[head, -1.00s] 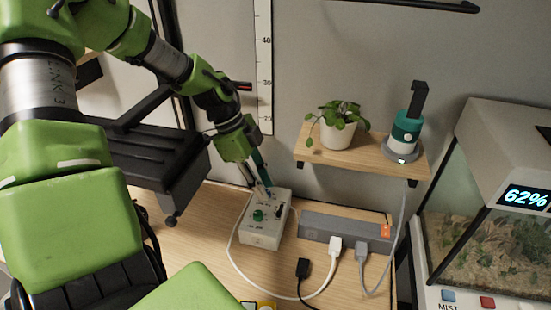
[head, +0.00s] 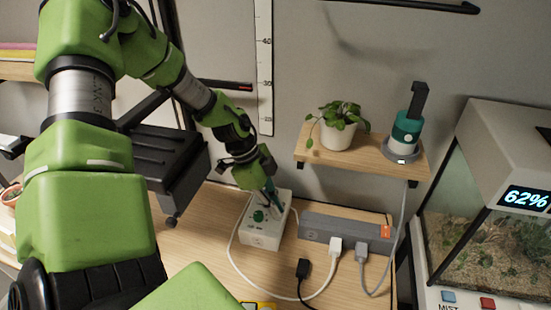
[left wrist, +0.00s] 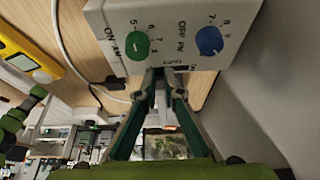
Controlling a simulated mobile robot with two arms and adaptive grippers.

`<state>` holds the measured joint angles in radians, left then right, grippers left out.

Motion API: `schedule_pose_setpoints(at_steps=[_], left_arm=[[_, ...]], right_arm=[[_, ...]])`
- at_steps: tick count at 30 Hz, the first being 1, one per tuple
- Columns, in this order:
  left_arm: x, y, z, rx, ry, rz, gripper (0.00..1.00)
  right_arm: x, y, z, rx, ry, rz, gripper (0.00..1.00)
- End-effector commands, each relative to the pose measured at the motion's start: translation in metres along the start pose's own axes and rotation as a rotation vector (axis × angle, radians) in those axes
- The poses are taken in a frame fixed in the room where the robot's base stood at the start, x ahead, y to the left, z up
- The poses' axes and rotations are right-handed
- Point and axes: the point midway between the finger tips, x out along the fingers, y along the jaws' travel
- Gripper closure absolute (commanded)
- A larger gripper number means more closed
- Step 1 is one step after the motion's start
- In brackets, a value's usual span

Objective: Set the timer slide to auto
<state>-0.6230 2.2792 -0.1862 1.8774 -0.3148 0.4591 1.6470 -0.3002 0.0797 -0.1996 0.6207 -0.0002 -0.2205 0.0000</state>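The timer is a white box (head: 262,235) on the wooden bench, with a green knob (head: 259,215). The left wrist view shows the box face (left wrist: 180,25) close up, with the green knob (left wrist: 137,46), a blue knob (left wrist: 210,41) and printed lettering including ON, AM, OFF and PM. My left gripper (head: 271,192) points down at the far part of the box. In the left wrist view its fingertips (left wrist: 161,73) are close together at the edge of the face, between and below the knobs. The slide is hidden at the fingertips; its setting and any grip on it cannot be told.
A shelf (head: 350,158) above holds a potted plant (head: 338,130) and a green-grey device (head: 406,132). A terrarium (head: 490,225) stands at right. A black stand (head: 165,160) is behind my left arm.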

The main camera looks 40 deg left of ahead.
Motion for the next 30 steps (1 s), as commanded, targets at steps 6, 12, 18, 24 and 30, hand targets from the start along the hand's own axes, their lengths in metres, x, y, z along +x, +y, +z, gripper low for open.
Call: schedule_pose_setpoints(at_steps=[6, 12, 18, 24, 30], left_arm=[[0.001, -0.001, 0.001, 0.0, -0.001, -0.001, 1.0], [0.004, -0.016, 0.002, 0.002, -0.003, -0.004, 1.0], [0.0, -0.018, 0.0, 0.0, -0.001, 0.0, 1.0], [0.0, -0.018, 0.0, 0.0, -0.001, 0.0, 0.75], [0.0, -0.018, 0.0, 0.0, 0.0, 0.0, 0.75]], right_arm=[[0.002, 0.0, 0.0, 0.0, 0.0, 0.0, 0.6], [0.018, -0.001, 0.002, 0.0, 0.0, 0.0, 0.6], [0.017, -0.001, 0.002, 0.0, 0.001, 0.0, 0.6], [0.017, -0.001, 0.002, 0.0, 0.0, -0.001, 0.6], [0.017, -0.001, 0.002, 0.0, 0.0, -0.001, 0.6]])
